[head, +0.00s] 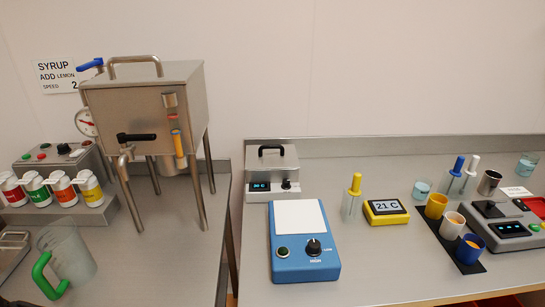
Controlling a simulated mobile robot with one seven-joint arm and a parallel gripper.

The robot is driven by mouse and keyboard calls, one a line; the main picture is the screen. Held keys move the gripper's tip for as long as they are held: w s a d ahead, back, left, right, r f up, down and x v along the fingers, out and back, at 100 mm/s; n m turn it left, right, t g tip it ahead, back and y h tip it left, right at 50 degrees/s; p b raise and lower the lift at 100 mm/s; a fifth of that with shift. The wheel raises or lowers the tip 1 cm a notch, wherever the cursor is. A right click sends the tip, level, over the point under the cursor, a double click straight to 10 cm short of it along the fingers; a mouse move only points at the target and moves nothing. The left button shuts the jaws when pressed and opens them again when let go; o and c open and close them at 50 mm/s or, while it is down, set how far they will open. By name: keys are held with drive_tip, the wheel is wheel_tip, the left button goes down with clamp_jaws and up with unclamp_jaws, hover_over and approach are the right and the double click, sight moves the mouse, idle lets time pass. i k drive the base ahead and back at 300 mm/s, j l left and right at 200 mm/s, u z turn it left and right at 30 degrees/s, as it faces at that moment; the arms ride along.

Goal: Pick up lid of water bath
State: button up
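The water bath (259,196) is a small steel box with a lit display and a dark knob on its front, standing against the back wall just right of the gap between the benches. Its lid (288,163) is a flat steel cover with a black arched handle (271,149) on top, and it sits on the bath. My gripper is not in view.
A blue device with a white top plate (299,217) stands close in front of the bath. A tall steel hopper on legs (146,95) stands to its left. A yellow-capped tube (352,197) and yellow thermometer (387,211) are to its right. Bare bench lies at front centre (375,265).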

sight(284, 156)
drive_tip(key=i+z, duration=0.85)
